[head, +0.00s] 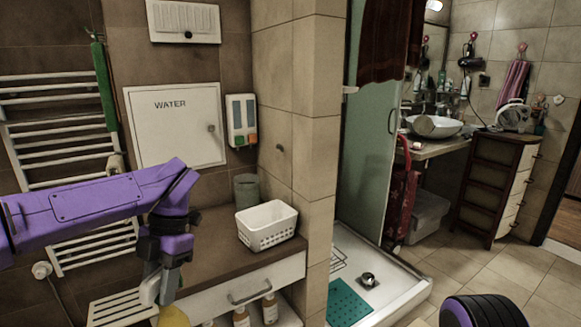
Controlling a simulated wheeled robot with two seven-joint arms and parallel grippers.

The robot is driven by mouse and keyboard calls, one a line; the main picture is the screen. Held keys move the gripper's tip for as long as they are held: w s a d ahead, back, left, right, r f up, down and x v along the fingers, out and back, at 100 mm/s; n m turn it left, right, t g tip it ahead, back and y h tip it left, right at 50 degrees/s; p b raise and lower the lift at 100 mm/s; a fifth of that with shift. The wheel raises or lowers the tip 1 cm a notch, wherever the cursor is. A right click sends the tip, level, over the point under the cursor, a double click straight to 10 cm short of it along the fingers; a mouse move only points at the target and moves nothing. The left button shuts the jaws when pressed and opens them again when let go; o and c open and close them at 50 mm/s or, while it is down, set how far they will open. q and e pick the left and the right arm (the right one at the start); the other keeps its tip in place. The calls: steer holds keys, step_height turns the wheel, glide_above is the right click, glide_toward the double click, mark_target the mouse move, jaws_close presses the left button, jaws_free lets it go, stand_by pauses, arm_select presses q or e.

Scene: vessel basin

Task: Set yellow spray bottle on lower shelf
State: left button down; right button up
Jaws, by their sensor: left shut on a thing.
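My left gripper (160,290) points down in the lower left of the head view, in front of the wooden counter. It is shut on the yellow spray bottle (174,317). Only the bottle's yellow top shows at the bottom edge; the rest is cut off by the frame. The lower shelf (288,317) is under the white drawer, to the right of the gripper, and only partly in view. My right gripper is not in view.
Several bottles (270,308) with pale labels stand below the drawer (250,291). A white basket (267,226) and a grey-green bin (246,190) stand on the counter. A white slatted seat or rack (120,308) is beside the gripper. A tiled wall edge (319,240) bounds the right.

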mark_target(175, 308)
arm_select(q)
steer(key=f+m+t+y, duration=0.1)
steer(key=f+m, duration=0.1)
steer(key=m, duration=0.2)
steer(key=d+f+m+t, duration=0.1)
steer(key=f+m+t, duration=0.1)
steer(key=m, duration=0.3)
steer(key=f+m+t+y, duration=0.1)
steer(key=f+m, duration=0.1)
steer(key=m, duration=0.2)
steer(key=shift+w+d+f+y, duration=0.15)
steer(key=shift+w+f+y, duration=0.15)
steer(key=shift+w+f, duration=0.1)
steer(key=d+f+m+t+h, duration=0.1)
steer(key=f+m, duration=0.3)
steer(key=m, duration=0.5)
steer(key=s+d+f+m+t+h, duration=0.1)
steer(key=d+f+m+t+h, duration=0.1)
steer(key=m, duration=0.7)
step_height(175, 308, down, 2)
steer(key=shift+f+t+h, duration=0.2)
steer(key=shift+t+h, duration=0.6)
steer(key=shift+t, duration=0.1)
steer(key=shift+s, duration=0.1)
